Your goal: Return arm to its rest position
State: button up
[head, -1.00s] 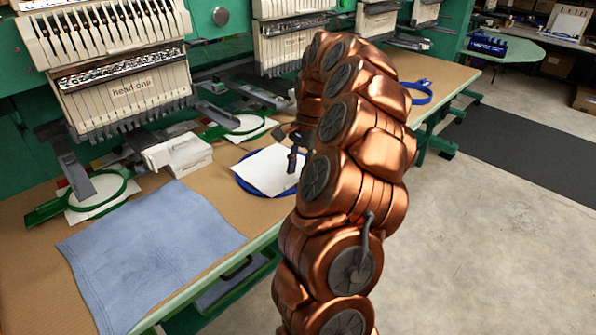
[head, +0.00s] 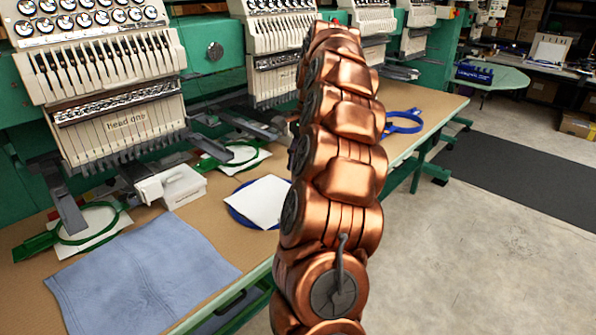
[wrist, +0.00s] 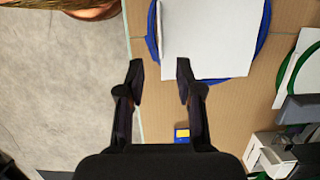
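My gripper (wrist: 159,75) shows in the wrist view with its two black fingers spread apart and nothing between them. It hangs over the table's front edge, close to a white sheet (wrist: 212,40) lying on a blue hoop (wrist: 264,32). In the head view my copper arm rises through the middle of the picture and hides the gripper. The white sheet (head: 258,202) and blue hoop (head: 236,214) lie on the table just left of the arm.
The brown table (head: 222,188) carries a blue cloth (head: 140,275), a white box-like object (head: 182,186) and green hoops (head: 100,222). Embroidery heads (head: 115,125) stand along the back. Another blue hoop (head: 404,127) lies right of the arm. Open floor (head: 480,250) is at the right.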

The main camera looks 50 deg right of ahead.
jog(key=shift+d+r, duration=0.1)
jog(key=shift+r, duration=0.25)
jog(key=shift+r, duration=0.1)
dwell(0.4)
jog(key=s+a+r+n+p, duration=0.15)
jog(key=a+n, duration=0.25)
jog(key=a, duration=0.5)
jog(key=s+a+r+n+g+h+p, duration=0.1)
jog(key=a+r+n+p, duration=0.15)
jog(key=a, duration=0.55)
jog(key=s+a+r+n+p, duration=0.15)
jog(key=a+n, duration=0.25)
jog(key=a, duration=0.5)
jog(key=s+a+f+n+h+p, duration=0.1)
jog(key=s+a+f+n+p, duration=0.1)
jog(key=s, duration=0.7)
jog(key=s+a+f+n+g+p, duration=0.1)
jog(key=s+a+n+p, duration=0.3)
jog(key=s, duration=0.6)
jog(key=a+f+n, duration=0.1)
jog(key=a+n, duration=0.1)
jog(key=a, duration=0.1)
jog(key=shift+a+f+h, duration=0.15)
jog(key=shift+f+h, duration=0.15)
jog(key=shift+h, duration=0.1)
